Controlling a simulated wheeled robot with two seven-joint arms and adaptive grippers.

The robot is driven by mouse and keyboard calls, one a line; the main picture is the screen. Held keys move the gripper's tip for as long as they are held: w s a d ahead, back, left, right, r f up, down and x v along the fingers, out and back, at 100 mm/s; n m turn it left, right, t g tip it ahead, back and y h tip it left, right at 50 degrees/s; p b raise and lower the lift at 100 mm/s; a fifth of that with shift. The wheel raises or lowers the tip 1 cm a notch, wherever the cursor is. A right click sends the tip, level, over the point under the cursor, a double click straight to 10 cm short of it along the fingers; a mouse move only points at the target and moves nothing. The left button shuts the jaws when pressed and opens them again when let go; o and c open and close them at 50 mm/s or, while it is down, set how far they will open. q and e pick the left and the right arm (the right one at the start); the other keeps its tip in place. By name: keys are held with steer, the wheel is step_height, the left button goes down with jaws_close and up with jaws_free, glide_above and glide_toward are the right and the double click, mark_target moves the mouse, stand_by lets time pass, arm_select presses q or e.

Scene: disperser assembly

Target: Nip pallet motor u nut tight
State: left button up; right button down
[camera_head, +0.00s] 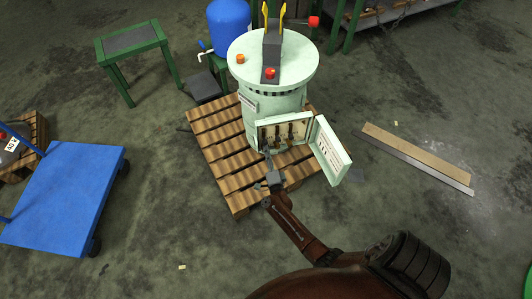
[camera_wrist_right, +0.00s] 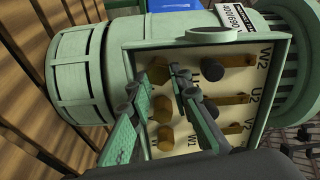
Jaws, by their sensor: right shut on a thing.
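The pale green motor (camera_head: 272,105) stands upright on a wooden pallet (camera_head: 228,165). Its terminal box (camera_head: 294,128) is open, and the lid (camera_head: 330,150) hangs out to the right. In the right wrist view, the box interior (camera_wrist_right: 195,140) shows brass and dark terminal posts with labels W2, U2 and V2, and a partly hidden U label. My right gripper (camera_head: 268,149) reaches into the box. In the right wrist view its fingers (camera_wrist_right: 171,76) are closed around a brass nut (camera_wrist_right: 178,77) on a post near that U label; the fingers partly hide it. My left gripper is not in view.
A blue cart (camera_head: 62,200) stands at the left and a green-framed table (camera_head: 132,40) at the back left. A blue tank (camera_head: 229,25) is behind the motor. A plank (camera_head: 415,155) lies on the floor at right. Floor around the pallet's front is clear.

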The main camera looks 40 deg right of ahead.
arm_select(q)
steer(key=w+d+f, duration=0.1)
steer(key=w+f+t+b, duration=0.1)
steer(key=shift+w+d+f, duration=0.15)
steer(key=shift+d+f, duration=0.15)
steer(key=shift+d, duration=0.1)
arm_select(e)
steer(key=m, duration=0.5)
steer(key=shift+a+f, duration=0.1)
steer(key=shift+f, duration=0.15)
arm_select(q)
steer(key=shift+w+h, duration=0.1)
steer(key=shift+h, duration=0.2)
arm_select(e)
steer(key=c, duration=1.8)
jaws_free()
steer(key=shift+o, duration=0.2)
steer(key=shift+r, duration=0.1)
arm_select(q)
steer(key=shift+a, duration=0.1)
arm_select(e)
steer(key=v, duration=1.2)
